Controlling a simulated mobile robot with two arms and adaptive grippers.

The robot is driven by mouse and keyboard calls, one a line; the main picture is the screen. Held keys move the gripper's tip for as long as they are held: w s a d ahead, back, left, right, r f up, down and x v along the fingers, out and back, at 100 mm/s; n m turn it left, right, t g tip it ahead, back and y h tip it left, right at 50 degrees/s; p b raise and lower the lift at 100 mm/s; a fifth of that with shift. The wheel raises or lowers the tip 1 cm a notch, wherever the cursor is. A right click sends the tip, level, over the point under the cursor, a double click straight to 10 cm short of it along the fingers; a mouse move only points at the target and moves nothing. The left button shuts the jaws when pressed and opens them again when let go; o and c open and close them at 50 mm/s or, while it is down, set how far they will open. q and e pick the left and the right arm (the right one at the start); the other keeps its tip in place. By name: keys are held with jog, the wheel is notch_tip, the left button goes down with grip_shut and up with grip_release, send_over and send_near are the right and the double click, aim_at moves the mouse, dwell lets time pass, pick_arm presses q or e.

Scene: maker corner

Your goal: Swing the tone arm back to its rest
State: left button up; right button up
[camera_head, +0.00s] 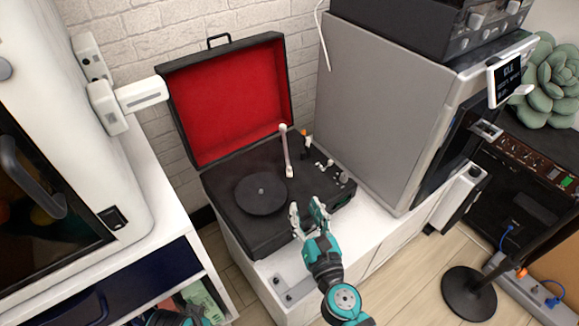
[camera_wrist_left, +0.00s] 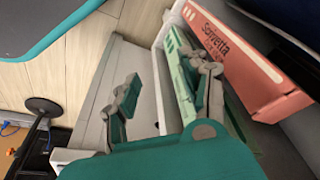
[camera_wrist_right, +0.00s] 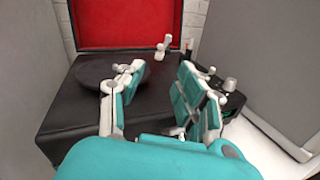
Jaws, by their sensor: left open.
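A black record player (camera_head: 290,225) stands with its red-lined lid (camera_head: 230,105) open. Its dark round platter (camera_head: 262,193) is on the left of the deck. The pale tone arm (camera_head: 286,150) runs front to back by the platter's right edge; I cannot tell whether its near end is over the rim. In the right wrist view a white part (camera_wrist_right: 164,47), likely of the tone arm, shows beyond the fingers. My right gripper (camera_head: 308,208) is open and empty over the deck's front, short of the tone arm. My left gripper (camera_wrist_left: 165,85) is open, low by a drawer.
Knobs and small levers (camera_head: 335,175) sit right of the tone arm. A tall grey cabinet (camera_head: 385,115) stands close on the right. A white machine (camera_head: 50,120) is on the left. A salmon box (camera_wrist_left: 230,65) is near my left gripper.

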send_near(290, 170)
jog(key=x, duration=0.3)
jog(key=shift+r, duration=0.15)
jog(key=x, duration=0.6)
jog(key=shift+w+a, duration=0.15)
jog(key=shift+w, duration=0.25)
pick_arm(q)
jog(key=shift+r+b, duration=0.3)
jog(key=shift+r, duration=0.3)
pick_arm(e)
jog(key=shift+w+a, duration=0.1)
jog(key=shift+w, duration=0.35)
grip_shut()
